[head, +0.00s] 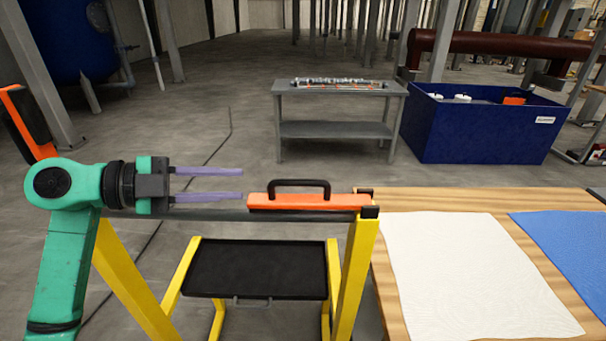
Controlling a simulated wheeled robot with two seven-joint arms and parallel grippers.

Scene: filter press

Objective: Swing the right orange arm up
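The right orange arm (315,202) lies level along the top of the yellow-legged frame (362,262), its right end at the black corner block. A black loop handle (299,183) stands up on it. My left gripper (243,184) comes in from the left with its two pale purple fingers spread and nothing between them. Its fingertips point right and end just short of the handle, by the arm's left end in the picture; I cannot tell whether they touch the arm. Another orange arm (28,123) with a black part stands tilted up at the left edge. My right gripper is not in view.
A black tray (254,268) sits low inside the frame. A wooden table (485,200) with a white cloth (470,275) and a blue cloth (575,245) adjoins at right. Behind are a grey table (335,130) and a blue tub (485,130). Open floor lies between.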

